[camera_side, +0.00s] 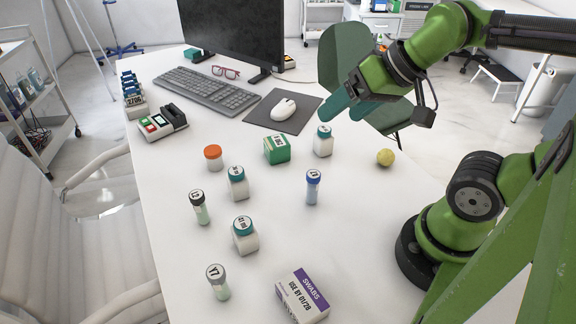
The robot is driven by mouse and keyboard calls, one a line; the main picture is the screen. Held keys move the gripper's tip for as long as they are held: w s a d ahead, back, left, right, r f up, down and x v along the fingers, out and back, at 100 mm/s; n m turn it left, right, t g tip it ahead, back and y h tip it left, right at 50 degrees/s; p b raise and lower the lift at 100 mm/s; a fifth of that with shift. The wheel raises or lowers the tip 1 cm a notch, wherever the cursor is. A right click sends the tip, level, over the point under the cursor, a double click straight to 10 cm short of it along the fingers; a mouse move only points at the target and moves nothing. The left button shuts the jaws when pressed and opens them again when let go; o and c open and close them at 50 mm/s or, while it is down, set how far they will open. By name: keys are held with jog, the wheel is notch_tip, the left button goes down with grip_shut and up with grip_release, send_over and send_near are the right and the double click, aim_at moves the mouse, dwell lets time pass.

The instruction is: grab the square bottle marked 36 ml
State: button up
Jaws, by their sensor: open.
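Three white square bottles with teal caps stand on the white table. One square bottle (323,146) is at the back right, just below my gripper in the picture. A second square bottle (238,188) stands left of the middle, and a third square bottle (245,242) is nearer the front. Their markings are too small to read surely, so I cannot tell which is the 36 ml one. My gripper (341,113) has teal fingers, is open and empty, and hangs above the table's back right part, pointing down and left.
A green box (277,149) stands left of the back bottle; a yellow ball (385,157) lies to its right. Vials (312,187), (200,207), (218,282), an orange-capped jar (213,163) and a swabs box (302,296) stand around. Behind are a mouse (284,109) and keyboard (206,93).

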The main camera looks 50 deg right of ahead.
jog(key=m+g+h, duration=0.2)
jog(key=g+h, duration=0.1)
jog(key=h, duration=0.1)
send_near(237, 173)
jog(key=x, duration=0.6)
jog(key=shift+s+a+f, duration=0.1)
jog(key=shift+a+f, duration=0.05)
jog(key=shift+f, duration=0.35)
jog(key=shift+w+d+x, duration=0.1)
jog(key=shift+x, duration=1.3)
jog(key=shift+w+d+x, duration=0.1)
jog(key=shift+x, duration=1.35)
jog(key=shift+r, duration=0.2)
jog(key=c, duration=1)
